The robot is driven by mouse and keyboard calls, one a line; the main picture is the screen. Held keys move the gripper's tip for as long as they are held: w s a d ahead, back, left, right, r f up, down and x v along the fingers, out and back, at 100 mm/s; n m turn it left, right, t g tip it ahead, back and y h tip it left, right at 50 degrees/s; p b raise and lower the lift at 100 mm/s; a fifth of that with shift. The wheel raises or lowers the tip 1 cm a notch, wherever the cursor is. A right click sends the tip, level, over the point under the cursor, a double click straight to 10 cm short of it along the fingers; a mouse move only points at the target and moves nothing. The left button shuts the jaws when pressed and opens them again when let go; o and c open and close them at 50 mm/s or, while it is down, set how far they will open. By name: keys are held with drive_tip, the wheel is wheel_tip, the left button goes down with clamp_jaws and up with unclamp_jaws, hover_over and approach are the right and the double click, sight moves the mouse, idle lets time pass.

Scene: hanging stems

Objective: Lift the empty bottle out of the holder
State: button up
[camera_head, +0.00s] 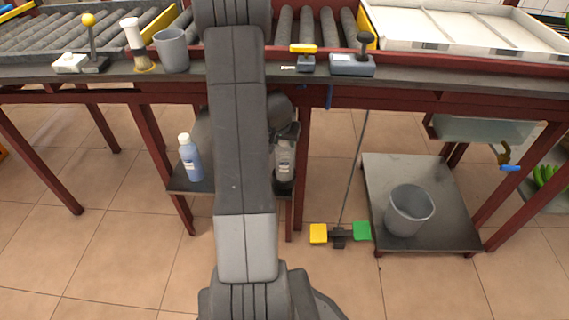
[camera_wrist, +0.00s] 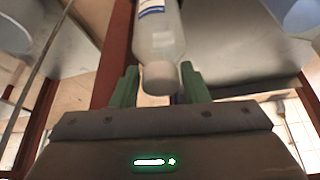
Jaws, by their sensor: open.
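The empty bottle (camera_head: 285,163), clear with a pale label, stands upright in a dark holder (camera_head: 284,187) on the low shelf under the bench, just right of my arm. In the wrist view the same bottle (camera_wrist: 160,38) shows its cap end toward my gripper (camera_wrist: 159,69). The two green fingers are open, one on each side of the bottle's cap and neck end. I cannot tell whether they touch it. In the head view my arm hides much of the area, and the fingers cannot be made out. The holder is not clear in the wrist view.
A blue bottle (camera_head: 191,160) with a white cap stands on the left of the low shelf (camera_head: 190,186). Red bench legs (camera_head: 301,170) flank the shelf.

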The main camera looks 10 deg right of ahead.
drive_tip(key=shift+f, duration=0.1)
clamp_jaws()
drive_tip(key=shift+r, duration=0.25)
drive_tip(key=shift+r+p, duration=0.6)
drive_tip(key=shift+w+f, duration=0.1)
drive_tip(key=shift+b, duration=0.35)
drive_tip(key=shift+s+f+b, duration=0.15)
drive_tip(key=shift+s+b, duration=0.05)
drive_tip(key=shift+b, duration=0.4)
